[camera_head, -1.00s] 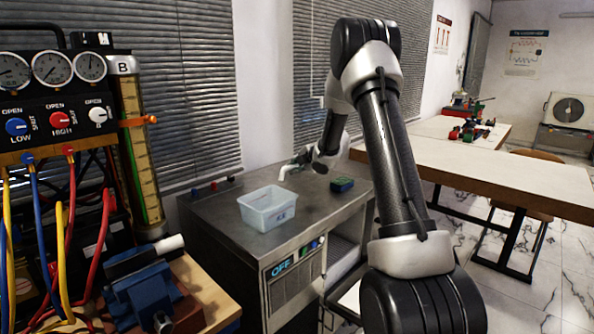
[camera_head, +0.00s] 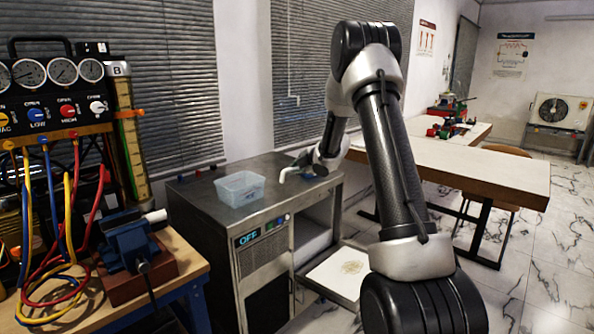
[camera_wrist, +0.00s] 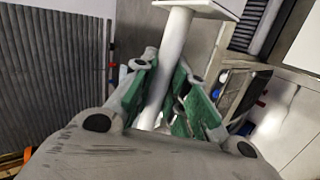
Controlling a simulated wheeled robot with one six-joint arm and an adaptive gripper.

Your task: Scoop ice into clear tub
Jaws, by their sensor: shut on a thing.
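The clear tub (camera_head: 240,187), pale blue and see-through, stands upright on the metal top of a cabinet (camera_head: 212,212). No ice can be made out in it. My gripper (camera_head: 318,166) is above the top to the right of the tub, apart from it. In the wrist view its green-padded fingers (camera_wrist: 170,100) are shut around a white rod-like handle (camera_wrist: 172,45), with a flat white plate (camera_wrist: 205,7) at its far end. This looks like the scoop. In the head view, a bent white piece (camera_head: 292,174) shows beside the gripper.
The cabinet has an "OFF" display (camera_head: 247,238) and an open bay at right. A pale panel (camera_head: 340,274) lies low in front of it. A vise (camera_head: 133,242) and gauge rig (camera_head: 62,100) stand at left. A long table (camera_head: 470,172) is at right.

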